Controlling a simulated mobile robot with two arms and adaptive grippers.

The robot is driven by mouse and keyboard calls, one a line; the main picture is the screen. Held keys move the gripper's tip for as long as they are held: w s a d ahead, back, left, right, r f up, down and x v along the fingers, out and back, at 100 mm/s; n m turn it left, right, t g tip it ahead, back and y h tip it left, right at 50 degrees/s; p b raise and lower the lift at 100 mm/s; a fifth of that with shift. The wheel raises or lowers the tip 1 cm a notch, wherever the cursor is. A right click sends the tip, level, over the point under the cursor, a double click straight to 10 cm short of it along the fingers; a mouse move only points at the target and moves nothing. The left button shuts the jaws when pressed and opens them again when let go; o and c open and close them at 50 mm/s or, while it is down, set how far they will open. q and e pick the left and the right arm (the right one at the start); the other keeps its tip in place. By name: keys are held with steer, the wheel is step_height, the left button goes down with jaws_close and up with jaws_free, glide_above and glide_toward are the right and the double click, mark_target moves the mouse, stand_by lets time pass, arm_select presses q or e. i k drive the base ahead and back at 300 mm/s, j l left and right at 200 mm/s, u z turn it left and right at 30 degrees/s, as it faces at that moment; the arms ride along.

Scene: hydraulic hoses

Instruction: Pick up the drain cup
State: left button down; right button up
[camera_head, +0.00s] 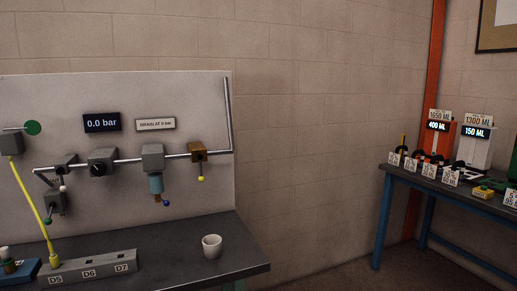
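The drain cup (212,246) is a small white cup standing upright on the dark bench (245,262), near its right end. It looks open at the top, and what is inside it cannot be made out. Nothing touches it apart from the bench top. Neither of my grippers shows in the head view.
A grey panel (200,95) with valves, pipes and a pressure display stands behind the bench. A grey block marked D5 to D7 (90,268) lies left of the cup, with a yellow hose (34,200) running to it. A second table (400,179) with labelled items stands at right.

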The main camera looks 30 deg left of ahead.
mark_target(212, 243)
steer(key=u, duration=1.85)
